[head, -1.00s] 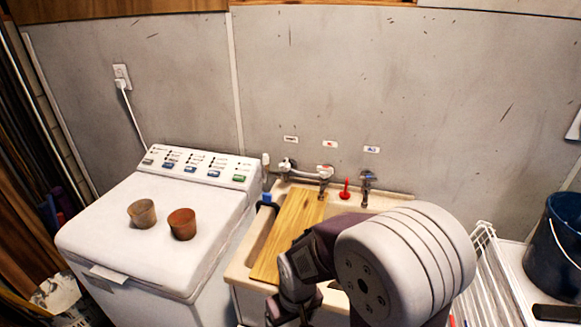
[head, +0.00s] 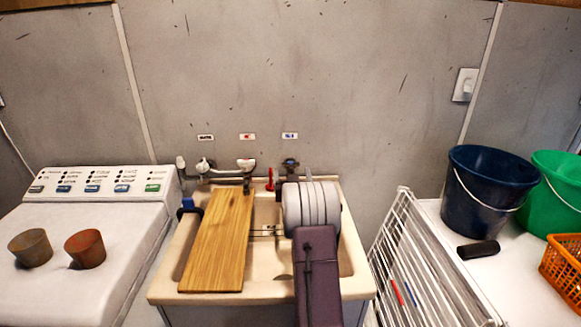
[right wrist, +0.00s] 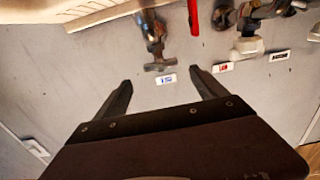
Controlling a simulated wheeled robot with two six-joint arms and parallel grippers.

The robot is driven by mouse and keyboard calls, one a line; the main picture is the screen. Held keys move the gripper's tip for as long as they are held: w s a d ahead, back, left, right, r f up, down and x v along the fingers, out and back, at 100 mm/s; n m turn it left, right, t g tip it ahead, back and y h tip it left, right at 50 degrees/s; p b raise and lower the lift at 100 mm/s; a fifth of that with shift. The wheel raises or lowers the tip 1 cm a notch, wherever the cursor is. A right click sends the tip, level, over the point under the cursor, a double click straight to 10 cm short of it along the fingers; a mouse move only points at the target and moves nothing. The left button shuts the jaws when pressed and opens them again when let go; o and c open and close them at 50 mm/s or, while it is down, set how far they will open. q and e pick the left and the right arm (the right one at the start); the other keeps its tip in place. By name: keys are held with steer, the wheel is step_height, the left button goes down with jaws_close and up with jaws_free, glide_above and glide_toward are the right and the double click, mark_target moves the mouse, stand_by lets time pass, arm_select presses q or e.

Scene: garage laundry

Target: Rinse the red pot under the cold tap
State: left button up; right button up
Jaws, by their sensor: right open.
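The red pot (head: 85,249) stands upright on the white washing machine, beside a brown pot (head: 30,248). The cold tap (head: 290,164) is on the wall below a blue label, at the right of the tap row behind the sink (head: 165,285). My right arm reaches over the sink's right part and hides some of the basin. In the right wrist view, my right gripper (right wrist: 163,86) is open and empty; the cold tap (right wrist: 155,40) and its label show beyond its fingers. My left gripper is not in view.
A wooden board (head: 218,240) lies across the sink's left part. A red upright item (head: 270,180) stands beside the cold tap. A white drying rack (head: 425,260) is right of the sink, then a dark blue bucket (head: 480,195), green bucket (head: 555,190) and orange basket (head: 565,268).

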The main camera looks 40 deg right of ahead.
mark_target(291, 163)
steer(key=p+x, duration=0.2)
steer(key=p, duration=0.1)
steer(key=p+x, duration=0.2)
steer(key=p, duration=0.1)
steer(key=p+x, duration=0.3)
steer(key=shift+w+r, duration=0.1)
steer(key=shift+r, duration=0.25)
steer(key=shift+w+d+f+b, duration=0.35)
steer(key=shift+f+b, duration=0.05)
steer(key=shift+w+d, duration=0.35)
steer(key=shift+w, duration=0.1)
